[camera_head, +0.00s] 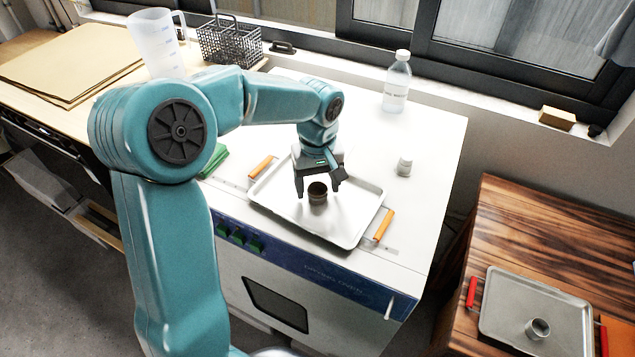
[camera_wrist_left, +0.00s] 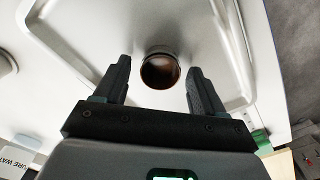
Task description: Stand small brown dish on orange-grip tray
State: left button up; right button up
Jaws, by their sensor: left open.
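The small brown dish (camera_head: 317,193) stands upright on the orange-grip tray (camera_head: 343,238), near its middle. The tray lies on top of the white drying oven. My left gripper (camera_head: 318,190) is open, with its fingers just above or around the dish; I cannot tell which from the head view. In the left wrist view the dish (camera_wrist_left: 160,70) shows between and slightly beyond the tips of the open left gripper (camera_wrist_left: 160,75), with clear gaps at both sides. The tray (camera_wrist_left: 228,50) fills much of that view. My right gripper is not in view.
A red-grip tray (camera_head: 505,325) with a metal cup (camera_head: 537,328) rests on the wooden table. A wire basket (camera_head: 230,43) stands behind.

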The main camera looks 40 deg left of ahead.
pick_arm(q)
jog(key=shift+r, duration=0.5)
notch_tip(320, 180, up, 12)
jog(key=p, duration=0.1)
jog(key=shift+f, duration=0.25)
